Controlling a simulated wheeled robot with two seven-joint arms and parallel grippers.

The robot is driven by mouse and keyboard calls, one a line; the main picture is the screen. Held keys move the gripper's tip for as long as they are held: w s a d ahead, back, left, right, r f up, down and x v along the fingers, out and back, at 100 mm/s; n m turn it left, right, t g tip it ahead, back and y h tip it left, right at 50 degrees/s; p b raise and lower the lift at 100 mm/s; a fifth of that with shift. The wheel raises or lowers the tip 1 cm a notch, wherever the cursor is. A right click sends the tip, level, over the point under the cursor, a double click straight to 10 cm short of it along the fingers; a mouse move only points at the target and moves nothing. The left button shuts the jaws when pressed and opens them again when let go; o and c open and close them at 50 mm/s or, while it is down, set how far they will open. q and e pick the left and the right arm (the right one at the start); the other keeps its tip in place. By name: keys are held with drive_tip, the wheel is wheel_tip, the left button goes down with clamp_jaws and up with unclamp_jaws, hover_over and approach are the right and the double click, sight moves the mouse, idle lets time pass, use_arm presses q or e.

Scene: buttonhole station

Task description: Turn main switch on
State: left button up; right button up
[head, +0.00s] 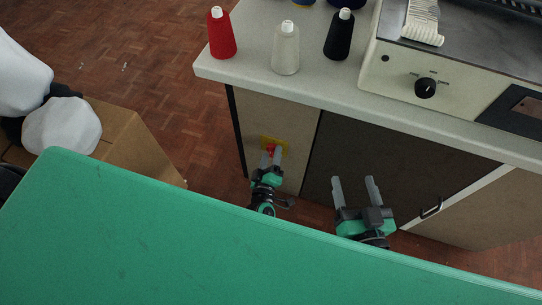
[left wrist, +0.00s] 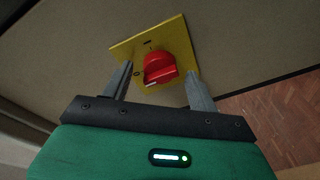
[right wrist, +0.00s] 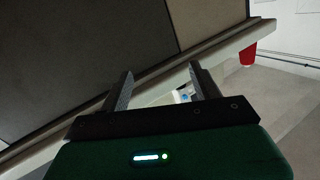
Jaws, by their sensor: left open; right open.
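The main switch is a red rotary knob (left wrist: 160,68) on a yellow plate (left wrist: 177,36), fixed to the beige side panel of the cabinet. In the head view the knob (head: 271,148) is partly covered by my left gripper. My left gripper (left wrist: 158,80) is open, with one finger on each side of the knob; I cannot tell whether the fingers touch it. In the head view my left gripper (head: 270,156) reaches up to the plate. My right gripper (head: 354,184) is open and empty in front of the dark cabinet door; its empty fingers also show in the right wrist view (right wrist: 160,82).
A door handle (head: 431,208) is at the right. A cardboard box (head: 135,140) stands at the left.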

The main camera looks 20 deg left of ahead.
use_arm(q)
drive_tip(key=shift+w, duration=0.25)
drive_tip(key=c, duration=0.9)
drive_tip(key=shift+c, duration=0.2)
